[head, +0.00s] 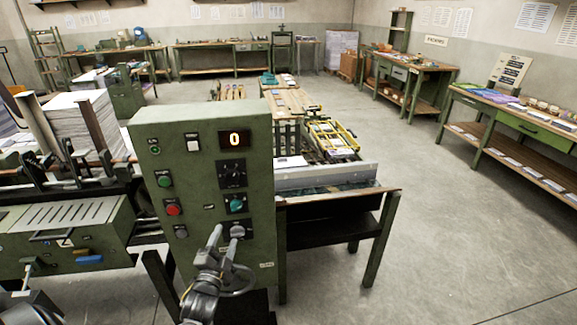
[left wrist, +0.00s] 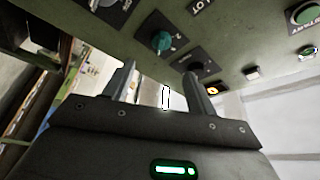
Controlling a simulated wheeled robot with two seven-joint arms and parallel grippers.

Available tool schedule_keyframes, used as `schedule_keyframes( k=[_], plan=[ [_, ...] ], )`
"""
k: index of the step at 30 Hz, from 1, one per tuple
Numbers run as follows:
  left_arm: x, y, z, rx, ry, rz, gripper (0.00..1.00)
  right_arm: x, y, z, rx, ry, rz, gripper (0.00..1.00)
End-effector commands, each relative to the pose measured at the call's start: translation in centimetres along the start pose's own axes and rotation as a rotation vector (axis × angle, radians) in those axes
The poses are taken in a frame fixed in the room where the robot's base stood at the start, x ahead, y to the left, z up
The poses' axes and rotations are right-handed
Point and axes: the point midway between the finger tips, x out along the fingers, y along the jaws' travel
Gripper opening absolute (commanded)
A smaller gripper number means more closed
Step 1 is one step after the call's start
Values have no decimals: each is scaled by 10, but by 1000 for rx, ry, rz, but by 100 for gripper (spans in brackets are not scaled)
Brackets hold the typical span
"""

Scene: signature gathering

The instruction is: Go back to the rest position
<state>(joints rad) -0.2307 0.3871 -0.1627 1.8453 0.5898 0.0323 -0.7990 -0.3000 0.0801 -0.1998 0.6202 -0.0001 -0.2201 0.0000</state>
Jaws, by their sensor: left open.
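My left gripper (head: 226,240) is in front of the lower part of the green control box (head: 203,120) in the head view. In the left wrist view the two fingers of my left gripper (left wrist: 160,75) stand apart with nothing between them. The panel's teal knob (left wrist: 161,42) and a dark knob (left wrist: 196,68) show just beyond the fingers. Whether a finger touches the panel I cannot tell. The gripper partly covers the lowest knob in the head view.
The box carries a display (head: 234,140) reading 0, a green button (head: 164,180) and a red button (head: 172,208). A paper stack (head: 75,125) and machine parts stand left. A conveyor with a yellow frame (head: 333,140) runs behind. The floor at right (head: 430,240) is clear, with workbenches beyond.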

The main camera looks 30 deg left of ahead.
Motion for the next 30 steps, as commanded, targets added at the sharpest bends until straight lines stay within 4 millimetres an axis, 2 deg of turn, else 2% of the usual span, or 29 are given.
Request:
schedule_keyframes(
  k=[5,8,11,14,15,18,20,23,24,26,27,29,30],
  plan=[
    [-1,4,2,-2,-4,9,57,0,-1,0,0,0,-1,0],
    [-6,28,13,-14,-26,59,57,3,-1,0,0,0,-1,0],
    [-21,77,36,-43,-77,163,57,6,-1,0,0,0,-1,0],
    [-50,139,66,-89,-153,301,57,10,-1,1,0,0,-1,0],
    [-63,163,78,-108,-187,355,57,12,-1,1,0,0,-1,0],
    [-103,218,106,-156,-274,484,57,15,-2,1,0,0,-1,0],
    [-131,249,121,-187,-333,560,57,17,-2,2,0,0,-1,0],
    [-187,299,145,-239,-443,690,57,21,-2,2,0,0,-1,0],
    [-212,318,154,-261,-492,743,57,23,-2,2,0,0,-1,0],
    [-252,344,166,-295,-569,818,57,25,-2,2,0,0,-1,0],
    [-281,359,173,-315,-623,868,57,26,-2,2,0,0,-1,0],
    [-324,379,182,-345,-704,939,57,29,-2,3,0,0,-1,0],
    [-353,390,187,-364,-760,983,57,30,-2,3,0,0,-1,0]
  ],
)
